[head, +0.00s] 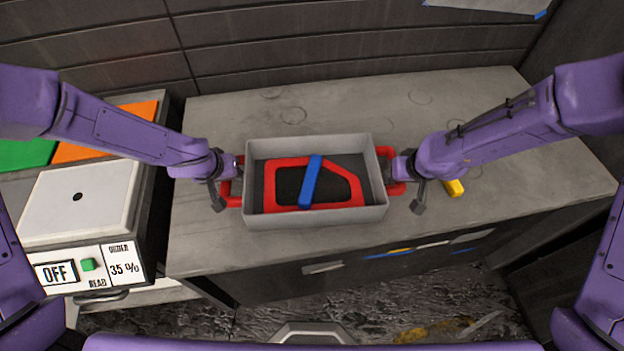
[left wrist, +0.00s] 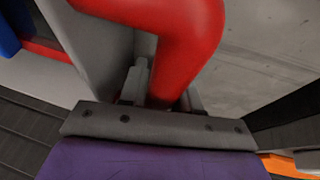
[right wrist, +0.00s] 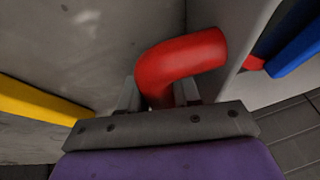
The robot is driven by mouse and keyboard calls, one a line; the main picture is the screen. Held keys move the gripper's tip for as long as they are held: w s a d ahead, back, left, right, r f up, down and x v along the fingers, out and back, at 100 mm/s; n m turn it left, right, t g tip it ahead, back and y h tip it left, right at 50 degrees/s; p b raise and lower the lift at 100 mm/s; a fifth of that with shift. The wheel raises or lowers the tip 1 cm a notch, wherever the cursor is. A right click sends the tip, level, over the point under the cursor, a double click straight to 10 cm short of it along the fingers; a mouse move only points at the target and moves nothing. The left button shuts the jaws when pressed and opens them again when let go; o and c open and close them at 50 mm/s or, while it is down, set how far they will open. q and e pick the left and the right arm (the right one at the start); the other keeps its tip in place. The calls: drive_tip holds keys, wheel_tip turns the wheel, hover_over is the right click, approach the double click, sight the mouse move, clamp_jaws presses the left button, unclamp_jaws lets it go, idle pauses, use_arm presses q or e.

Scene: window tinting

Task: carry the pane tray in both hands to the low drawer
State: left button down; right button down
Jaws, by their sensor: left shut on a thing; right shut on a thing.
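The pane tray (head: 318,217) is a grey open box with a red handle on each short side. A red-framed dark pane (head: 352,183) lies in it, with a blue bar (head: 311,182) across the pane. My left gripper (head: 228,180) is shut on the left red handle, which also shows in the left wrist view (left wrist: 185,45). My right gripper (head: 402,178) is shut on the right red handle, seen too in the right wrist view (right wrist: 178,65). The tray is over the grey worktop; I cannot tell whether it touches it. A drawer front with a handle (head: 323,267) is below the worktop.
A yellow block (head: 453,188) lies on the worktop (head: 480,115), right of my right gripper. At left stands a white box (head: 80,200) with an OFF sign and a 35 % label, near green (head: 25,153) and orange (head: 105,135) sheets. The worktop's back is clear.

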use_arm(q)
drive_tip(key=shift+w+r, duration=0.1)
use_arm(e)
drive_tip(key=shift+w+r, duration=0.1)
idle(0.4)
